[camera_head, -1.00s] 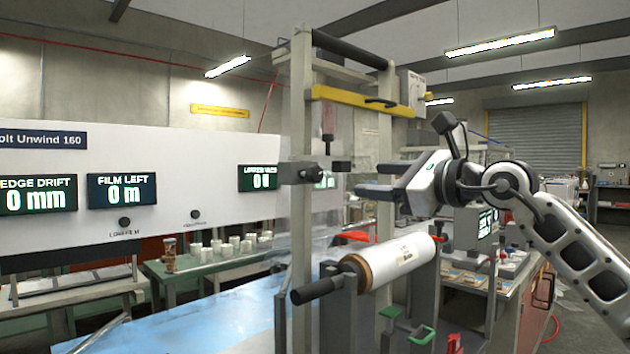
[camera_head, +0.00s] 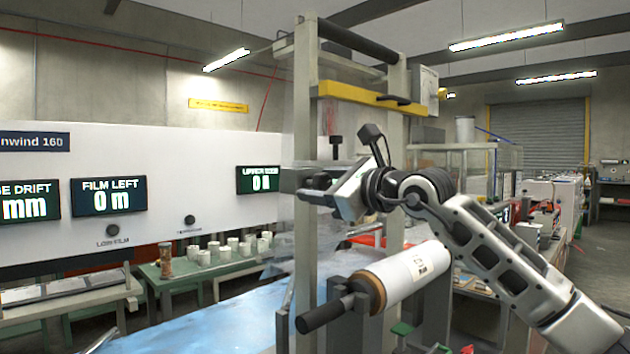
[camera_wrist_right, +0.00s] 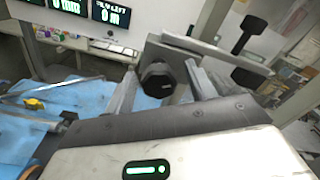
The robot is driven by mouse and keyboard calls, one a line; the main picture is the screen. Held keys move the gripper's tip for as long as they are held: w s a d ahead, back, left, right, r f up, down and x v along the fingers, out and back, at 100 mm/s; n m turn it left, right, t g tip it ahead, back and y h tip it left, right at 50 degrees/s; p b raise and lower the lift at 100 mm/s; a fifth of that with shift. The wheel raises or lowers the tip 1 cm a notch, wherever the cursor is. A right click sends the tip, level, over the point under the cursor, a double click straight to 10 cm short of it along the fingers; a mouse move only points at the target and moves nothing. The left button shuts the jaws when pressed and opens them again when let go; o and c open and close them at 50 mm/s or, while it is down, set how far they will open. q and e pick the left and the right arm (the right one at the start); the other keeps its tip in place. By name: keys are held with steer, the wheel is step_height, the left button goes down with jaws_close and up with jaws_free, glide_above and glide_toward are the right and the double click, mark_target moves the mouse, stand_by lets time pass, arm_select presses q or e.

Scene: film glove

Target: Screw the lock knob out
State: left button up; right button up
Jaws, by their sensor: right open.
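The lock knob (camera_wrist_right: 157,82) is a dark faceted knob on the grey bracket of the upright, seen in the right wrist view. My right gripper (camera_wrist_right: 160,75) is open, with one finger on each side of the knob; I cannot tell whether either finger touches it. In the head view my right gripper (camera_head: 312,186) reaches from the right to the upright post, and its fingers and wrist largely cover the knob. My left gripper is not in view.
A black T-shaped handle (camera_wrist_right: 249,34) stands up beside the knob; it also shows in the head view (camera_head: 336,143). Below my arm is a film roll (camera_head: 415,270) with a black handle. A yellow bar (camera_head: 365,96) crosses above. A blue sheet (camera_head: 215,315) lies lower left.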

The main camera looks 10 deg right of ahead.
steer(key=c, duration=1)
steer(key=shift+o, duration=0.2)
steer(key=shift+n, duration=0.4)
steer(key=n+b, duration=0.1)
steer(key=n, duration=0.3)
steer(key=shift+n, duration=0.4)
steer(key=n, duration=0.6)
steer(key=shift+r, duration=0.15)
steer(key=shift+n, duration=0.3)
